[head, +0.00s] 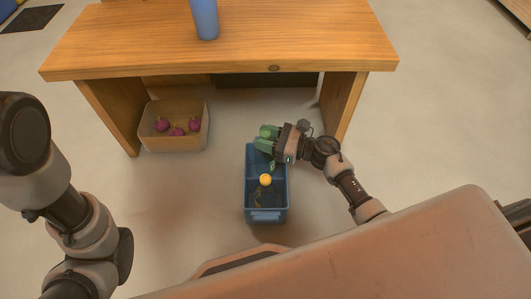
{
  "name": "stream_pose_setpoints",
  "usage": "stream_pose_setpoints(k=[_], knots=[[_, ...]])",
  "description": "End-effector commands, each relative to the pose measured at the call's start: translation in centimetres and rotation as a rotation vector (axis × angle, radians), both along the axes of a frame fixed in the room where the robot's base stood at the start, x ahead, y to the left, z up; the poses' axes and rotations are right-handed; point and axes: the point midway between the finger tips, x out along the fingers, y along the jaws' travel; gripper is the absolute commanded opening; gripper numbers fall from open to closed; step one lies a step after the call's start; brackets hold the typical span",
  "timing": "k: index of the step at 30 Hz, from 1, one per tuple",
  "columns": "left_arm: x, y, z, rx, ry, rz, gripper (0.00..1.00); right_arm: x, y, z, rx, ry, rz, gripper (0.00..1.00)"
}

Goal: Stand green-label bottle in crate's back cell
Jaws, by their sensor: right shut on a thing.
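The blue crate (249,205) stands on the floor in front of the wooden bench. A round orange-yellow top (265,180) shows in its middle, and its near part looks dark inside. My right gripper (268,142) is over the crate's back end, shut on a green thing (267,131) that I take to be the green-label bottle. Its label is not readable, and the gripper hides much of it and of the back cell. I cannot tell whether the bottle touches the crate floor. My left arm shows at the left, but its gripper is out of view.
The wooden bench (130,40) spans the back, with a blue cylinder (205,20) on top. A tan box (174,144) with several purple round things stands under its left side. The bench's right leg (342,105) is close to my right gripper. Floor left of the crate is clear.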

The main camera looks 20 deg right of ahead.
Motion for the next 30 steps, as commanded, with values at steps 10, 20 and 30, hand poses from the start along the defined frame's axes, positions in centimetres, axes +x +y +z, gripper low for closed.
stream_pose_setpoints(k=[10,20,30], knots=[[-1.0,0.0,-1.4,0.001,-0.030,0.002,0.43,0.1,0.0,-3.7,0.002,0.000,-0.001,0.00],[-0.9,-0.1,-1.7,0.001,-0.029,0.002,0.43,0.1,0.0,-4.5,0.000,-0.003,-0.001,0.00],[-1.0,-0.1,-2.1,0.002,-0.030,0.002,0.43,0.0,0.0,-4.8,-0.001,-0.001,-0.001,0.64]])
